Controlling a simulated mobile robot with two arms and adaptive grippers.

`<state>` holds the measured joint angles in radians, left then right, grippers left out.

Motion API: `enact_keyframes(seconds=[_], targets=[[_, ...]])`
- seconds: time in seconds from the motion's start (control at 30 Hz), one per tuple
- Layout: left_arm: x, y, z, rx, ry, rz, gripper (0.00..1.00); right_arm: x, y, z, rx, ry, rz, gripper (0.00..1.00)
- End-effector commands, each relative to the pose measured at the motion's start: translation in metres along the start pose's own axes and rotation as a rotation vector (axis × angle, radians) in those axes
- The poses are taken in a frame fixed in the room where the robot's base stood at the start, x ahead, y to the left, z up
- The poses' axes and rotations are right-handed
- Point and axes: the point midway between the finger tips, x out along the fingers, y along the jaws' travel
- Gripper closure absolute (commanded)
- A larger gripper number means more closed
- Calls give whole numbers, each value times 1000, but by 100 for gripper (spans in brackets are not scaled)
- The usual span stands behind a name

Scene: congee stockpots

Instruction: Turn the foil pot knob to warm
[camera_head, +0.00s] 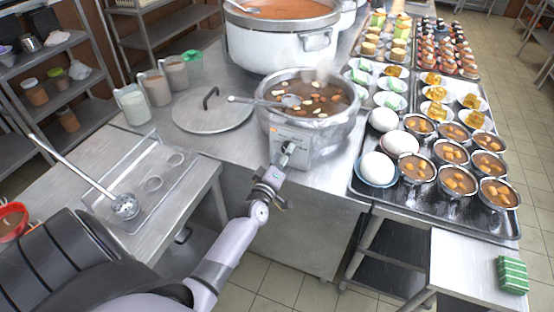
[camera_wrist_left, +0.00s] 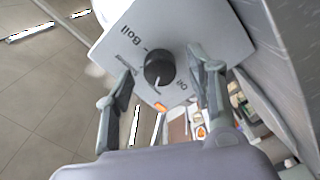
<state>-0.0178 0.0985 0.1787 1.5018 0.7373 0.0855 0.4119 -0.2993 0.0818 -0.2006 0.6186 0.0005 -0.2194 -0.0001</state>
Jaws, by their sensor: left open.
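The foil pot (camera_head: 347,128), shiny and full of brown soup, stands on the steel counter with a pale control box (camera_head: 318,149) at its front. My left gripper (camera_head: 287,152) is at the box's front and partly covers it. In the left wrist view, the black round knob (camera_wrist_left: 159,68) sits on the control panel (camera_wrist_left: 195,25), with its white pointer mark toward the picture's bottom. "Boil" reads beside it; other print is small. My left gripper (camera_wrist_left: 163,70) is open, its fingers on either side of the knob; contact is unclear. My right gripper is out of view.
An orange lamp (camera_wrist_left: 160,107) sits below the knob. A steel lid (camera_head: 213,114) lies left of the pot, and a ladle (camera_head: 245,100) rests in it. A larger white pot (camera_head: 270,45) stands behind. Trays of bowls (camera_head: 440,215) fill the right.

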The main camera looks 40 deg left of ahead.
Motion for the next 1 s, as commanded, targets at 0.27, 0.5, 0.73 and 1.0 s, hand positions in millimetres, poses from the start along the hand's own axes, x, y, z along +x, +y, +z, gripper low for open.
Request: enact_keyframes(seconds=[0.27,0.5,0.73,1.0], targets=[[-59,-1,0,1,-2,-3,50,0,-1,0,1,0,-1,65],[-98,-1,0,1,-1,-2,50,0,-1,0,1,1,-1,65],[-109,0,0,0,0,-1,50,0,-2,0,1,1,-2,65],[-108,0,0,-1,0,-1,50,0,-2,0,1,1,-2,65]])
